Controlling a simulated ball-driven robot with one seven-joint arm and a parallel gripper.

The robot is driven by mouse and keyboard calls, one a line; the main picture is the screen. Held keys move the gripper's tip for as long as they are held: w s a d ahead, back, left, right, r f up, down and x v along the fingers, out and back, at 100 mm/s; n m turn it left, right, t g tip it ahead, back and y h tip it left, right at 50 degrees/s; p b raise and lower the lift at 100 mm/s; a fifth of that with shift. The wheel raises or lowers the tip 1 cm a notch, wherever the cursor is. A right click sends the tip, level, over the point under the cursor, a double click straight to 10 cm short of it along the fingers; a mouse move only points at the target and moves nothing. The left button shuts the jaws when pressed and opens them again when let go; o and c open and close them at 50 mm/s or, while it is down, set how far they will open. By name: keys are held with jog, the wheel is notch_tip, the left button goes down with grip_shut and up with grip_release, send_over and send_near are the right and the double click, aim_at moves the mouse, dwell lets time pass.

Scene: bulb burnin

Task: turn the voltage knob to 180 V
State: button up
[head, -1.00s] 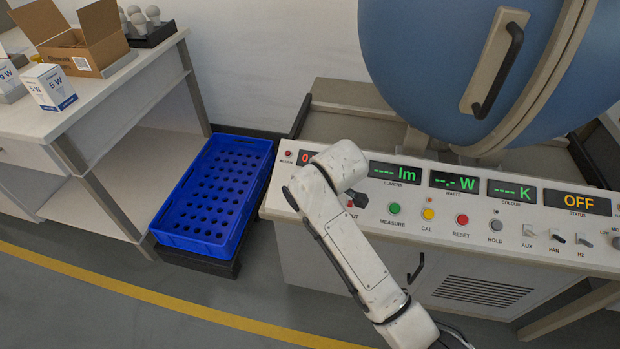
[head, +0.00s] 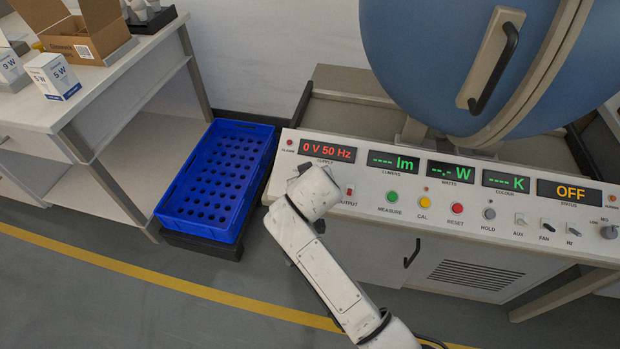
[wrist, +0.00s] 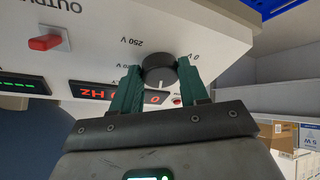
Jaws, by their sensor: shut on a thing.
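The dark round voltage knob (wrist: 158,70) is on the panel in the wrist view, between labels reading 0 V and 250 V. That view is turned over. A pale mark shows on the knob's edge, on the side toward the display. My gripper (wrist: 159,67) has its two green fingers on either side of the knob and is shut on it. In the head view my own wrist hides the knob and fingers. The red supply display (head: 326,150) reads 0 V 50 Hz.
A red output switch (head: 350,190) is just right of my wrist; it also shows in the wrist view (wrist: 45,43). Further right are the green measure button (head: 391,196) and several other controls. A blue crate (head: 165,205) stands on the left.

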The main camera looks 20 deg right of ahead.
jog(key=shift+a+f+m+h+b, duration=0.15)
jog(key=shift+m+h+b, duration=0.35)
jog(key=shift+m, duration=1.1)
jog(key=o, duration=1)
jog(key=shift+o, duration=0.2)
jog(key=p+v, duration=0.1)
jog(key=v, duration=1)
jog(key=shift+w+p, duration=0.15)
jog(key=shift+p, duration=0.25)
